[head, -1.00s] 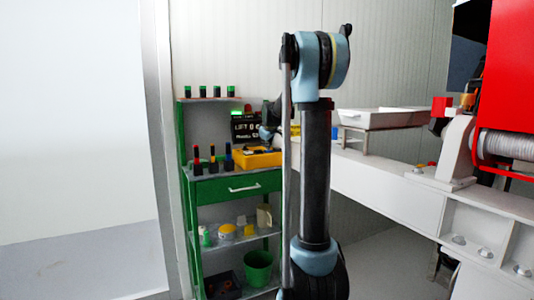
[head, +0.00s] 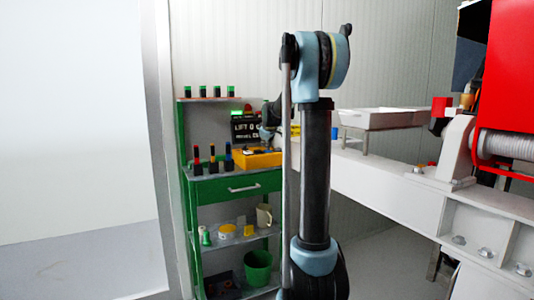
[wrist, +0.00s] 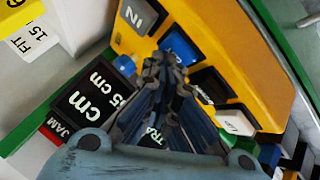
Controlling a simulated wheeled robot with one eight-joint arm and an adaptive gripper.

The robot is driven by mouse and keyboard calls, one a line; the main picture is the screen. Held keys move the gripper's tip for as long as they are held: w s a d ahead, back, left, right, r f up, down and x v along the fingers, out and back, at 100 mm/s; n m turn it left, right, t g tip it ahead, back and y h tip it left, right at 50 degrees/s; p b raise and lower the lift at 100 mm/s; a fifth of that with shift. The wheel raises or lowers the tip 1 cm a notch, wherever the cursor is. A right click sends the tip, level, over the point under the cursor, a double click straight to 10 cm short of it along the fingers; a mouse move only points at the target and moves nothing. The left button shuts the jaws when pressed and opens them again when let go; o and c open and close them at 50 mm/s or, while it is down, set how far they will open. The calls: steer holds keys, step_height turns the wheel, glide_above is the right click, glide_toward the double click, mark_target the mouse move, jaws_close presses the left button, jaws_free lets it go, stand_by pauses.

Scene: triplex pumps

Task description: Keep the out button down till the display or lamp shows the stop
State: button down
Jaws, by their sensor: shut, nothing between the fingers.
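A yellow box (head: 262,158) stands on the green bench behind my arm. In the wrist view its yellow face (wrist: 245,75) carries a black IN label (wrist: 140,14), a blue button (wrist: 180,44), a black label (wrist: 212,85) partly covered by my fingers, and a white button (wrist: 235,122). I cannot read any OUT mark. My gripper (wrist: 165,62) is shut and empty, its tips at or just over the blue button; contact cannot be told. In the head view it is mostly hidden by my arm. A black display (head: 245,129) reads LIFT with a figure partly hidden; a green strip (head: 237,113) is lit above it.
Several upright coloured markers (head: 213,160) stand on the bench. A white beam (head: 380,178) and red machine (head: 505,90) fill the right side.

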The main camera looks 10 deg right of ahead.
steer(key=shift+r, duration=0.1)
stand_by(0.4)
steer(key=shift+r, duration=0.8)
steer(key=shift+r, duration=0.15)
step_height(320, 180, up, 5)
steer(key=shift+f, duration=0.1)
stand_by(0.4)
